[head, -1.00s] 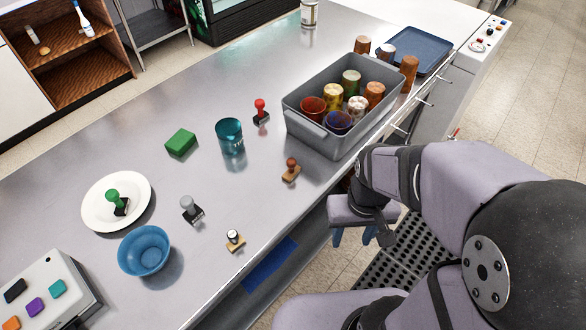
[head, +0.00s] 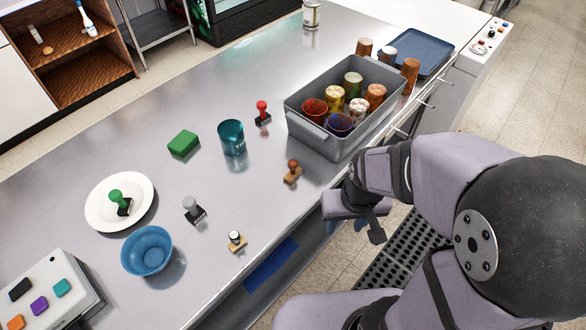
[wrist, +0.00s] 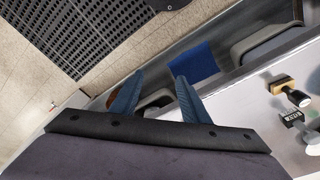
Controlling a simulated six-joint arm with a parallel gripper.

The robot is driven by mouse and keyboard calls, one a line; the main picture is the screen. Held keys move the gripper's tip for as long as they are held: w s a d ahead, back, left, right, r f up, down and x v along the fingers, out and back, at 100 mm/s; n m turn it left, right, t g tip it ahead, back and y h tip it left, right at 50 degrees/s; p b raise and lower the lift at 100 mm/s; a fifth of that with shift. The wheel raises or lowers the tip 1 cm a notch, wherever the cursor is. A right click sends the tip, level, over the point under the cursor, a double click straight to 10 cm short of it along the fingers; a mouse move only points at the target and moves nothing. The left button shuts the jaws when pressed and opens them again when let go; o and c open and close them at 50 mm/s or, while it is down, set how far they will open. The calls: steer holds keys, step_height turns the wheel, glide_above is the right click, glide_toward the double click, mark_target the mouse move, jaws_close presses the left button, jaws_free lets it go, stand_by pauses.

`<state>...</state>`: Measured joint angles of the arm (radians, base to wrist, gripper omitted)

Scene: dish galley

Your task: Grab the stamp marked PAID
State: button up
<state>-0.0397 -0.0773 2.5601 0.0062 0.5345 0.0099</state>
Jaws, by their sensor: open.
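Several stamps stand on the steel counter; I cannot make out PAID on any. A green-handled stamp (head: 118,199) is on the white plate. A grey-handled stamp (head: 193,208) has a black base; its label (wrist: 293,117) shows in the wrist view but is too small to read surely. A wood-based stamp with a white and black knob (head: 236,240) is near the front edge. A brown wooden stamp (head: 293,170) and a red-handled stamp (head: 263,112) are farther right. My gripper (wrist: 155,92) is open and empty, beyond the counter's front edge, right of the stamps.
A blue bowl (head: 146,249), white plate (head: 147,190), green block (head: 184,143) and teal cup (head: 231,136) stand among the stamps. A grey bin (head: 318,137) of cups is right. A button box (head: 60,265) is at lower left. The counter between is clear.

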mark_target(292, 168)
steer(key=w+a+t+p, duration=0.1)
steer(key=w+a, duration=0.1)
steer(key=w, duration=0.1)
steer(key=w+a+r+t+p, duration=0.1)
steer(key=w+a+t, duration=0.1)
steer(key=w, duration=0.2)
steer(key=w+a+r+t+y+p, duration=0.1)
steer(key=w+t, duration=0.1)
steer(key=w, duration=0.1)
steer(key=shift+w+a+n, duration=0.35)
steer(key=shift+a+n, duration=0.05)
steer(key=w+a+t, duration=0.1)
steer(key=w, duration=0.1)
steer(key=w+a+t, duration=0.4)
steer(key=shift+w+a+r+y+p, duration=0.1)
steer(key=shift+r+y+p, duration=0.2)
steer(key=shift+r, duration=0.05)
steer(key=shift+w+t, duration=0.2)
steer(key=shift+t, duration=0.3)
steer(key=shift+r+n+t, duration=0.1)
steer(key=shift+n+t, duration=0.3)
steer(key=shift+t, duration=0.2)
steer(key=shift+s+r+t+h, duration=0.1)
steer(key=shift+r+t+h, duration=0.15)
steer(key=shift+t+h, duration=0.25)
steer(key=s+r+n+t, duration=0.2)
steer(key=r+t, duration=0.1)
steer(key=shift+s+h+b, duration=0.1)
steer(key=shift+h+b, duration=0.2)
steer(key=shift+b, duration=0.05)
